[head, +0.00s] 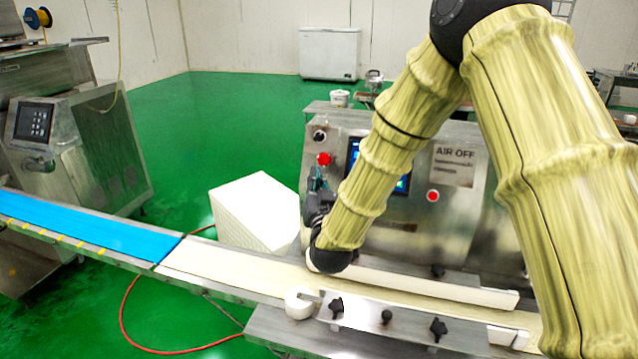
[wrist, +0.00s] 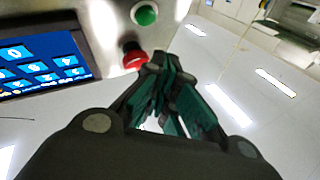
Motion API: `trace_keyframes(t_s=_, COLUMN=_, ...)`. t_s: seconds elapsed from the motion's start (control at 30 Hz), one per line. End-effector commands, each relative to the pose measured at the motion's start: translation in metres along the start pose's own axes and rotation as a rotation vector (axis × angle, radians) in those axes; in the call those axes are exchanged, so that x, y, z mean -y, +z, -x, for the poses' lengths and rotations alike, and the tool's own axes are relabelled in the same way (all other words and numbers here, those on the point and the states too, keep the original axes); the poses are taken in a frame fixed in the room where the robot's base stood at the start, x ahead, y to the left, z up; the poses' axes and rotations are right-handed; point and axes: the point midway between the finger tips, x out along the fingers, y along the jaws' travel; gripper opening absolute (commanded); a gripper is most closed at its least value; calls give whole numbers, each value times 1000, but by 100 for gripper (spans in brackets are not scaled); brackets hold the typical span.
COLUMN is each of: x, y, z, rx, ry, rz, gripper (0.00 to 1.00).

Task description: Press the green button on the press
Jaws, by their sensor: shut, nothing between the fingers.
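The green button (wrist: 146,14) shows at the top of the wrist view, round with a pale rim, on the metal panel of the press (head: 455,220). A red mushroom button (wrist: 133,57) is beside it, and a red button (head: 324,159) shows on the panel's left side in the head view. My gripper (head: 316,174) is just below that red button in the head view; the green button cannot be made out there. In the wrist view my gripper (wrist: 157,65) has its dark teal fingers together and empty, tips overlapping the red button's edge. I cannot tell whether they touch it.
A blue-lit screen (wrist: 40,62) is beside the buttons. Another red button (head: 433,196) is right of my arm. A conveyor (head: 225,265) with guide rails runs below the gripper. A white block (head: 255,210) stands on the green floor behind it.

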Motion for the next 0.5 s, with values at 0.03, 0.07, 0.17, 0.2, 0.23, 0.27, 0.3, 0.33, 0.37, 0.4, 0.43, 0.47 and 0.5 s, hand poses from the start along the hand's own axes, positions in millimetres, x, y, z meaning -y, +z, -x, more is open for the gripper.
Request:
trace_keyframes(t_s=0.03, x=-4, y=6, z=-3, rx=0, ry=1, rz=0, gripper=0)
trace_keyframes(t_s=0.07, x=-5, y=7, z=-5, rx=0, ry=1, rz=0, gripper=0)
trace_keyframes(t_s=0.17, x=-8, y=10, z=-10, rx=0, ry=1, rz=-1, gripper=0)
trace_keyframes(t_s=0.2, x=-9, y=11, z=-11, rx=0, ry=1, rz=-1, gripper=0)
trace_keyframes(t_s=0.23, x=-10, y=11, z=-12, rx=0, ry=2, rz=-1, gripper=0)
trace_keyframes(t_s=0.27, x=-10, y=12, z=-13, rx=0, ry=2, rz=-1, gripper=0)
trace_keyframes(t_s=0.3, x=-11, y=12, z=-13, rx=0, ry=1, rz=-1, gripper=0)
trace_keyframes(t_s=0.33, x=-11, y=12, z=-14, rx=0, ry=1, rz=-1, gripper=0)
trace_keyframes(t_s=0.37, x=-11, y=12, z=-14, rx=1, ry=1, rz=-1, gripper=0)
trace_keyframes(t_s=0.4, x=-11, y=12, z=-14, rx=1, ry=1, rz=-1, gripper=0)
trace_keyframes(t_s=0.43, x=-11, y=12, z=-14, rx=1, ry=1, rz=-1, gripper=0)
trace_keyframes(t_s=0.47, x=-12, y=12, z=-15, rx=1, ry=1, rz=-1, gripper=0)
trace_keyframes(t_s=0.5, x=-12, y=12, z=-15, rx=1, ry=1, rz=-1, gripper=0)
